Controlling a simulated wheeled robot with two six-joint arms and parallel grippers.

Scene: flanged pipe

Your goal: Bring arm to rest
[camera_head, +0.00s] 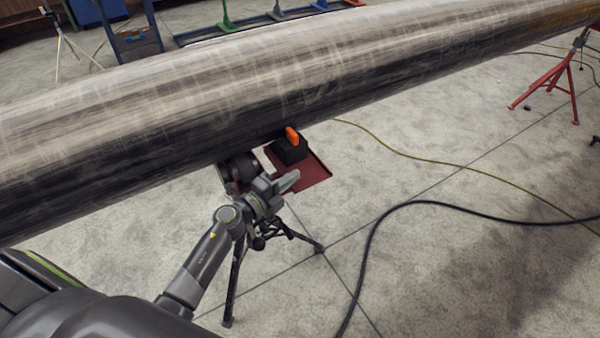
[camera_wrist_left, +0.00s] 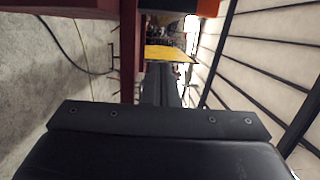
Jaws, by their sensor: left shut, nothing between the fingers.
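My left arm (camera_head: 200,262) reaches up from the lower left in the head view, below the pipe. My left gripper (camera_head: 290,181) is shut and empty, close to the near edge of a small red plate (camera_head: 316,172). I cannot tell whether it touches the plate. In the left wrist view the shut fingers (camera_wrist_left: 160,82) point away from the dark gripper body. A black block (camera_head: 290,152) with an orange part (camera_head: 292,136) stands on the plate; the orange part also shows at the top of the wrist view (camera_wrist_left: 208,7). My right gripper is not in view.
A large steel pipe (camera_head: 250,90) crosses the head view just above the gripper. A dark tripod stand (camera_head: 235,280) is beside and below my wrist. A red stand (camera_head: 560,80) is at the right. Black (camera_head: 365,260) and yellow (camera_head: 400,153) cables lie on the concrete floor.

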